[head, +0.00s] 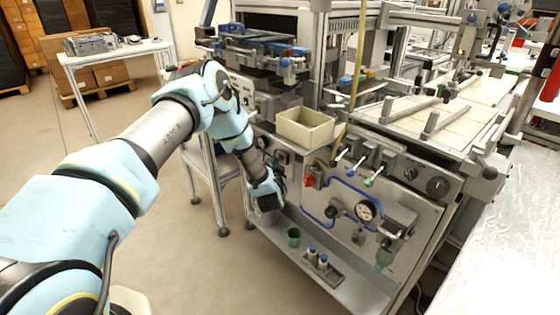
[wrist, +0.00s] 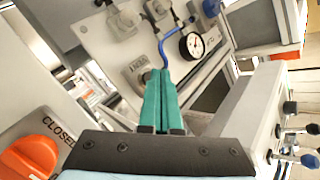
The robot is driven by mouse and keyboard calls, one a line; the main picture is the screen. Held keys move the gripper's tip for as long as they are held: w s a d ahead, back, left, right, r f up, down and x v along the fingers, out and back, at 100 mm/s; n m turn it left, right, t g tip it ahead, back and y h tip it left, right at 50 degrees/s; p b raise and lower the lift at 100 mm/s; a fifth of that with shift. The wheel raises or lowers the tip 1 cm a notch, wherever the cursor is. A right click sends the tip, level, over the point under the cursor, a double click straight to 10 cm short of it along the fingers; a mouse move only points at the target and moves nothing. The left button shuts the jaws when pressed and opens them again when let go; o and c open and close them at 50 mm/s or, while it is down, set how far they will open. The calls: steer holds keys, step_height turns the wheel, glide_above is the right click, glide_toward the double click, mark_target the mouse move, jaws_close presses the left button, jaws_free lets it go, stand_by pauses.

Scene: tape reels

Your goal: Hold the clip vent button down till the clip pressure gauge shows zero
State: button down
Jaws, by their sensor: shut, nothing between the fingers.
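A round white gauge (head: 366,210) with a dark rim sits on the machine's front panel, beside blue tubing. It also shows in the wrist view (wrist: 192,43), where its needle is too small to read surely. In the head view my gripper (head: 268,199) is left of the panel.
A red-orange knob (head: 309,181) is near my gripper; in the wrist view an orange knob (wrist: 28,158) stands by the word CLOSED. Levers (head: 357,165) project above the panel. A beige bin (head: 305,127) stands above.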

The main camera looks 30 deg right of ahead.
steer(key=shift+w+d, duration=0.1)
steer(key=shift+d, duration=0.3)
stand_by(0.7)
steer(key=shift+a, duration=0.8)
steer(key=shift+s+a+p, duration=0.2)
steer(key=shift+a, duration=0.65)
steer(key=shift+s+a+p, duration=0.25)
steer(key=shift+a, duration=0.55)
steer(key=shift+s+a+p, duration=0.2)
steer(key=shift+a, duration=0.65)
steer(key=shift+w+r, duration=0.1)
